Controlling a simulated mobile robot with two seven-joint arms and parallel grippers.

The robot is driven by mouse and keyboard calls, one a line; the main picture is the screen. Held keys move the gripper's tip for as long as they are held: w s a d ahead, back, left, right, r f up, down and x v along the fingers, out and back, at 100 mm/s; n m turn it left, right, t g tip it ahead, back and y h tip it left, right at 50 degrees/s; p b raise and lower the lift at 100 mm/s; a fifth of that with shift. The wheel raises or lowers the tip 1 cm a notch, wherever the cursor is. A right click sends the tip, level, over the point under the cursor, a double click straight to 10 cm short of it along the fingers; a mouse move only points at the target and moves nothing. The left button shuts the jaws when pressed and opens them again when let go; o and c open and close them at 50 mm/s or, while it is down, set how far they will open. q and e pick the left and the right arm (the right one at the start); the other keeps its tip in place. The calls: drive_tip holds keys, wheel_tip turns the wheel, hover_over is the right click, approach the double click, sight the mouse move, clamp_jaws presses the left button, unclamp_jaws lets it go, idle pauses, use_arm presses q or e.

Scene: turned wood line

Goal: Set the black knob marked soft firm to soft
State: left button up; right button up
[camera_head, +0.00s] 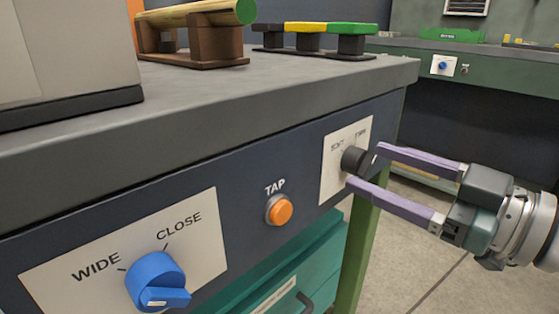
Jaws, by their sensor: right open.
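The black knob (353,159) sits on a white plate (333,174) at the right end of the dark front panel. The lettering above it is small and slanted, and I cannot read its setting surely. My right gripper (364,166) comes in from the right with its two purple fingers open. One fingertip is above and right of the knob, the other just below it. The knob lies at the mouth of the gap; I cannot tell whether either finger touches it. My left gripper is not in view.
On the same panel are a blue knob (156,280) marked wide and close and an orange button (279,210) marked tap. The grey worktop (230,95) overhangs the panel. A green leg (357,250) stands below the black knob. Open floor (440,255) lies to the right.

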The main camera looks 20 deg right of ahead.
drive_tip(key=shift+x, duration=0.95)
drive_tip(key=shift+c, duration=0.2)
clamp_jaws()
